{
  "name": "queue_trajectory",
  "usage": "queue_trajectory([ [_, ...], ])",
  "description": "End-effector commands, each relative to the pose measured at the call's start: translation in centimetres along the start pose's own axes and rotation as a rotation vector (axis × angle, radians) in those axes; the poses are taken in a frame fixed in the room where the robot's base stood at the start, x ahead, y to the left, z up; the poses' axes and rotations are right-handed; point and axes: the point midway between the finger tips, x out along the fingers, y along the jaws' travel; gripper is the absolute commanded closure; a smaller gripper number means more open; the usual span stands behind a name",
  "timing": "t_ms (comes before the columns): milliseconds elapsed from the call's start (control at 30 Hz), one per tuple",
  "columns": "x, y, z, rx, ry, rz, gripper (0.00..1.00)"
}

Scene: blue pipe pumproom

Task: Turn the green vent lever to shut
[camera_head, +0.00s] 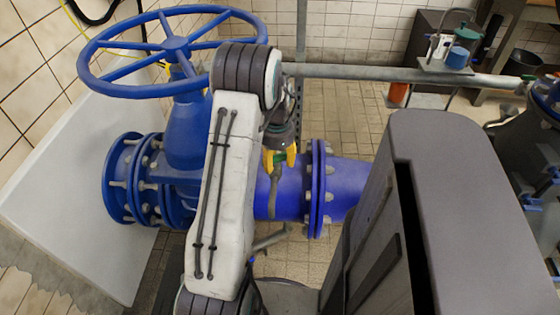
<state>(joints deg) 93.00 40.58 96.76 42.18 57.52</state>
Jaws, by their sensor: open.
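My gripper (280,158) is partly in view below the wrist of my white arm, just above the blue pipe (290,192). Its yellow fingers show apart, so it is open. A thin olive-green upright piece (274,190) shows directly below the fingers, in front of the pipe. It may be the vent lever, but it is small and partly covered. I cannot tell whether the fingers touch it or how the lever is turned. My arm hides the pipe to the left of it.
A large blue handwheel (172,44) on a blue valve body (188,130) stands close on the left. A bolted blue flange (318,190) is right of my gripper. A grey horizontal pipe (400,74) crosses behind. Tiled floor (345,125) is open beyond.

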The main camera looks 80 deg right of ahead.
Motion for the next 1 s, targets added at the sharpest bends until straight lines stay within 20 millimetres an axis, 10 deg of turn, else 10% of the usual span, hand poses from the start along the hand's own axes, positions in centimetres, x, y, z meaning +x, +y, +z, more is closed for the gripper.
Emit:
queue_trajectory([
  [333,0.17,0.0,-0.01,0.0,0.0,0.0,0.51],
  [1000,0.17,0.06,0.0,0.001,-0.001,0.001,1.0],
])
